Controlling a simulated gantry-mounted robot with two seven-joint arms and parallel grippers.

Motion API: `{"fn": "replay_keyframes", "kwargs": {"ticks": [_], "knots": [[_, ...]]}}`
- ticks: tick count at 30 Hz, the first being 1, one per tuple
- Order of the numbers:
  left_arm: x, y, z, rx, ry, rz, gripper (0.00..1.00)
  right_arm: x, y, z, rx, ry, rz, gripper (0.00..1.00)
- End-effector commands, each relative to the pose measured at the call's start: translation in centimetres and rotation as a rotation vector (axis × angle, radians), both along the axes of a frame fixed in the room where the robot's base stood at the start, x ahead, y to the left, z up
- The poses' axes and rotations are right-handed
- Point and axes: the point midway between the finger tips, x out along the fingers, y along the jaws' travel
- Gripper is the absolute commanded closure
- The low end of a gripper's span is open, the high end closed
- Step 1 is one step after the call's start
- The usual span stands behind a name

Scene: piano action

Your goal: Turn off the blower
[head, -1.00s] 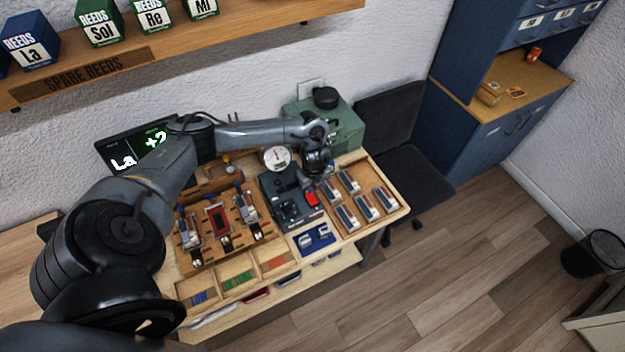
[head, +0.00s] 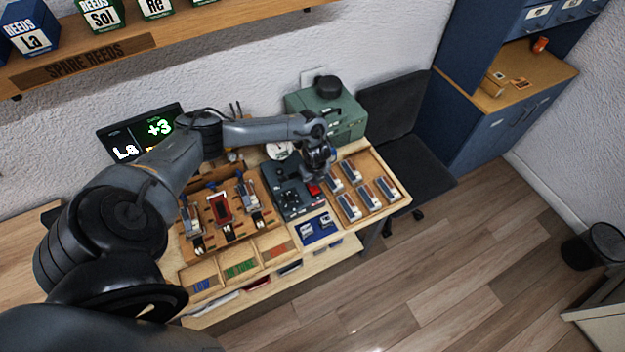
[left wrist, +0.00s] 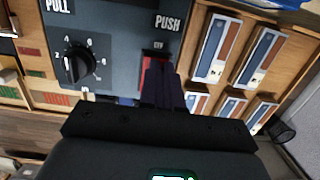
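The blower control box (head: 290,197) is a dark grey unit in the middle of the workbench. Its red switch (head: 314,189) is at its right side. In the left wrist view the box's panel (left wrist: 120,50) shows a black dial and the words PULL and PUSH. My left gripper (head: 318,178) hangs over the red switch. In the left wrist view its dark fingertips (left wrist: 160,72) are together, in front of the red switch (left wrist: 152,58) and covering much of it. I cannot tell whether they touch it. My right gripper is not in view.
A wooden tray (head: 388,206) of reed parts is right of the box. A fixture board (head: 205,238) and coloured bins (head: 240,268) are to the left. A green case (head: 345,120) stands behind. A screen (head: 130,145) reads La +3.

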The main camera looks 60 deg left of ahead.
Motion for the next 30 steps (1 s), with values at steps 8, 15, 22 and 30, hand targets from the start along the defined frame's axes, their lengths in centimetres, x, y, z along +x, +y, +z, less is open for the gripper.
{"fn": "replay_keyframes", "kwargs": {"ticks": [8, 15, 22, 30], "knots": [[-0.7, 0.0, -0.8, 0.009, 0.014, 0.005, 1.00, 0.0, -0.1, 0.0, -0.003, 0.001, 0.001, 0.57], [-0.9, -0.9, -0.7, 0.005, 0.017, 0.004, 1.00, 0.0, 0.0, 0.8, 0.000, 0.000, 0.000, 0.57], [-0.9, -1.7, -0.6, 0.001, 0.018, 0.000, 1.00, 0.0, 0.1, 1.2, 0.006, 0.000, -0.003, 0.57], [-0.8, -1.8, -0.6, 0.000, 0.016, -0.002, 1.00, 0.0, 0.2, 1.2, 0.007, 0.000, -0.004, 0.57]]}}
